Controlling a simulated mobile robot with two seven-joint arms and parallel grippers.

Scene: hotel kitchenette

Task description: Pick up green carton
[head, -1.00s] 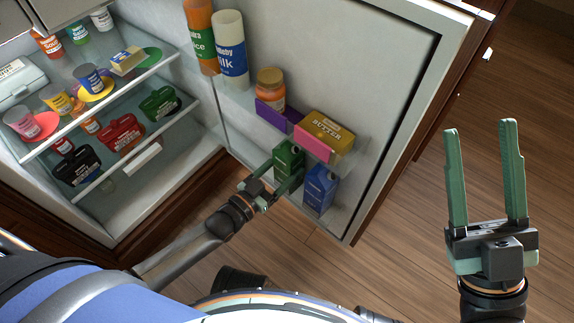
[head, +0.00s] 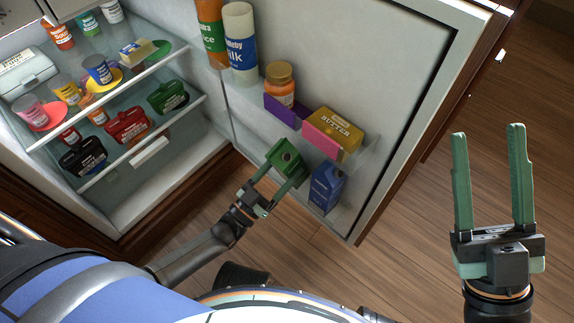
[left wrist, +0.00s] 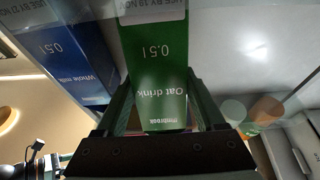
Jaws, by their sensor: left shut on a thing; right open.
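The green carton (head: 286,156) is at the lower shelf of the open fridge door, tilted towards me in the head view. My left gripper (head: 275,173) is shut on it, with one finger on each side. In the left wrist view the carton (left wrist: 158,92) stands between the fingers, and its "Oat drink" and "0.5 l" print shows upside down. My right gripper (head: 491,180) is open and empty, over the wooden floor at the right.
A blue milk carton (head: 326,187) stands close beside the green one; it also shows in the left wrist view (left wrist: 62,55). A butter box (head: 334,133) and an orange-lidded jar (head: 280,84) are on the door shelf above. Fridge shelves (head: 185,110) with several items lie left.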

